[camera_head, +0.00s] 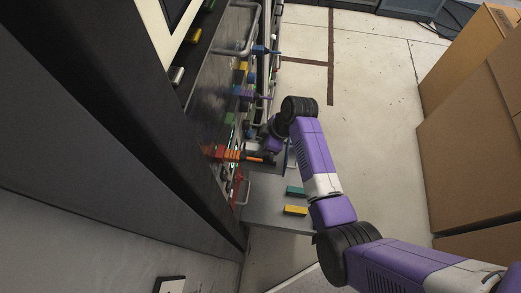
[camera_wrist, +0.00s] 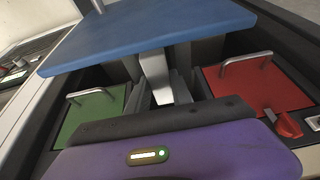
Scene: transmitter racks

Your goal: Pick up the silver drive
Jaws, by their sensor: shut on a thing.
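A small silver block (camera_head: 176,75), which looks like a silver drive, rests by the upper edge of the rack on the left in the head view. My gripper reaches the rack side in the head view, but its fingertips are hard to make out there. In the wrist view my gripper (camera_wrist: 158,75) is shut on a pale silver-grey piece (camera_wrist: 155,77) between dark fingers, under the edge of a blue panel (camera_wrist: 150,30). I cannot tell whether this piece is a drive.
Green (camera_wrist: 92,112) and red (camera_wrist: 262,88) panels with metal handles flank my gripper; the blue panel stands out from them. A grey shelf (camera_head: 262,205) carries a teal block (camera_head: 295,191) and a yellow block (camera_head: 295,210). Cardboard boxes (camera_head: 470,150) stand right; the floor between is clear.

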